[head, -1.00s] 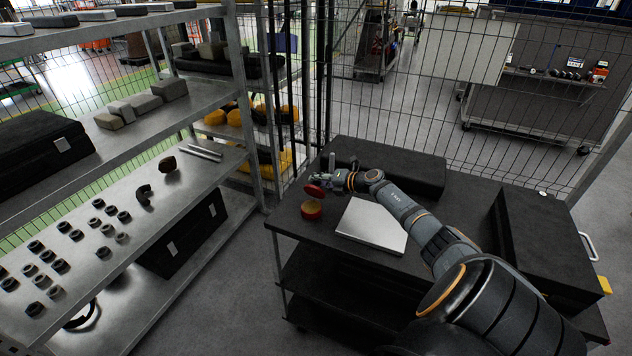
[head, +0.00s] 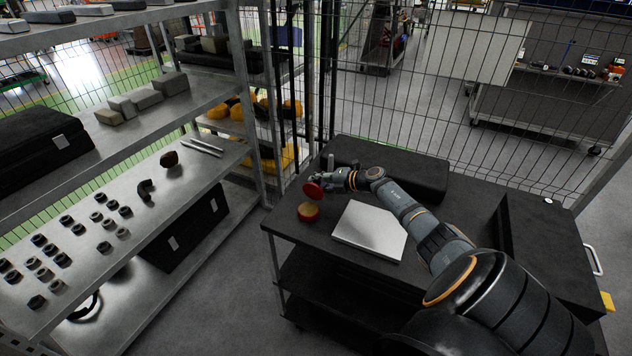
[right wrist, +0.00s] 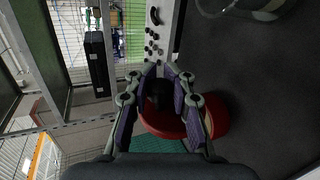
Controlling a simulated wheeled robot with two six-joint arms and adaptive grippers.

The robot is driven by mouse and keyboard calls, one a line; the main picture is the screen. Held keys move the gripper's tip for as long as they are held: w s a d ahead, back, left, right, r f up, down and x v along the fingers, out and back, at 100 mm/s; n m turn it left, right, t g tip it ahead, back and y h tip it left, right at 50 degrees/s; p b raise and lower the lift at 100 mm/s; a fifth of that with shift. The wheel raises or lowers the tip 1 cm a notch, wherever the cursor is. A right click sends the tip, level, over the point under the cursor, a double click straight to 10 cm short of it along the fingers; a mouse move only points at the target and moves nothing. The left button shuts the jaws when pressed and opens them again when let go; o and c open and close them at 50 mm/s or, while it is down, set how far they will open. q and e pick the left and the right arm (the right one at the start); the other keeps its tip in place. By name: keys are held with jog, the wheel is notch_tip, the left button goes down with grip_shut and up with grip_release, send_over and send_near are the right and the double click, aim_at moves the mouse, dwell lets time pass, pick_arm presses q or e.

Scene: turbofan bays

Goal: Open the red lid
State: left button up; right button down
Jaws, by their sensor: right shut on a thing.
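The red lid (head: 313,190) is off its round red container (head: 308,212), tilted up with its round face toward the head camera. The container stands upright on the black cart top, and its top shows a tan surface. My right gripper (head: 326,184) is shut on the lid and holds it just above and behind the container. In the right wrist view, the fingers (right wrist: 158,88) close around a dark knob on the lid (right wrist: 163,122). A red round shape to the right there is partly hidden by a finger. My left gripper is not in view.
A silver flat plate (head: 368,230) lies on the cart right of the container. Black blocks stand at the cart's back and right (head: 545,245). A metal shelf (head: 120,215) with several nuts stands at the left. A wire fence rises behind the cart.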

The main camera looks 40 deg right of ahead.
jog(key=c, duration=1.7)
grip_release()
jog(key=shift+d, duration=0.2)
jog(key=o, duration=0.6)
jog(key=shift+s+d, duration=0.15)
jog(key=shift+s, duration=0.2)
jog(key=shift+c, duration=0.2)
jog(key=shift+w, duration=0.1)
jog(key=v, duration=0.7)
jog(key=shift+s, duration=0.25)
jog(key=shift+r, duration=0.1)
